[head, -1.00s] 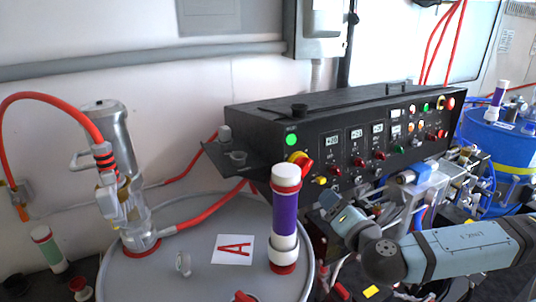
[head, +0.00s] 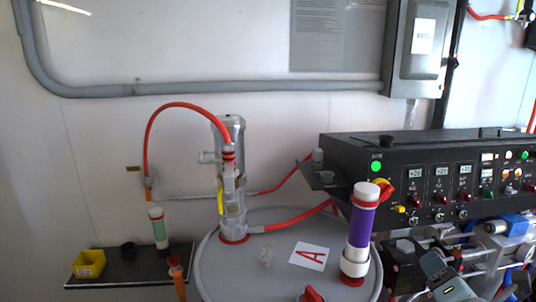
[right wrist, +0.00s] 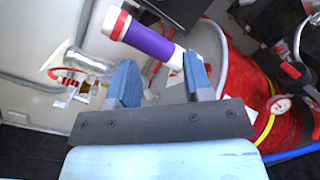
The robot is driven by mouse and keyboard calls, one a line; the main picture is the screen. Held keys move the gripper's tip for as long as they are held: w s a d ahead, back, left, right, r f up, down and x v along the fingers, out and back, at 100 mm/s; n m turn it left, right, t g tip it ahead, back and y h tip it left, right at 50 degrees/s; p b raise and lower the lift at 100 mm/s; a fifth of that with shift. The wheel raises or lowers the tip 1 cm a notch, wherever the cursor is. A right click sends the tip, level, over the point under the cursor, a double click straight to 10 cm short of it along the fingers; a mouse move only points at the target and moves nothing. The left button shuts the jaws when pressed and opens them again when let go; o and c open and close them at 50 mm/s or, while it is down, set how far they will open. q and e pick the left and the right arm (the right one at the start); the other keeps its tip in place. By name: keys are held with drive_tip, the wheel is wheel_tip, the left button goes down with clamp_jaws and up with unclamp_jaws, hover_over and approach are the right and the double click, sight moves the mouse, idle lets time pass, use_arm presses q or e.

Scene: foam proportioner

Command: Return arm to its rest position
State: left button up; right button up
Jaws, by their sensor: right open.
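My right gripper (head: 435,266) shows at the lower right of the head view, to the right of and below the top of the purple tube (head: 361,228). In the right wrist view its two blue fingers (right wrist: 160,80) stand apart with nothing held between them. The purple tube with white and red ends stands upright on the grey drum lid (head: 240,280). It also shows beyond the fingertips in the right wrist view (right wrist: 150,42), apart from them as far as I can tell. My left gripper is not in view.
The black control panel (head: 410,148) stands behind and to the right of the drum. A metal pump (head: 232,180) with a red hose rises from the lid.

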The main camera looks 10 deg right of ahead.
drive_tip(key=s+a+f+m+g+y+p, duration=0.2)
drive_tip(key=f+m+g, duration=0.15)
drive_tip(key=f, duration=0.45)
drive_tip(key=s+a+f+m+g+y+p, duration=0.1)
drive_tip(key=a+f+m+g+p, duration=0.2)
drive_tip(key=f, duration=0.6)
use_arm(q)
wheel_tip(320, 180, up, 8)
drive_tip(key=p, duration=0.2)
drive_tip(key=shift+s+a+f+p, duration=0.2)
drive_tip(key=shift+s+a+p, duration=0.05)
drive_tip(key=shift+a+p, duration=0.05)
use_arm(e)
drive_tip(key=s+a+f+m+y, duration=0.2)
drive_tip(key=a+f+m, duration=0.4)
drive_tip(key=a, duration=0.3)
drive_tip(key=s+a+f+m+y, duration=0.3)
drive_tip(key=s+a+f+m, duration=0.2)
drive_tip(key=a+m, duration=0.3)
drive_tip(key=shift+s+a+f, duration=0.3)
drive_tip(key=shift+a+f, duration=0.1)
drive_tip(key=shift+a, duration=0.1)
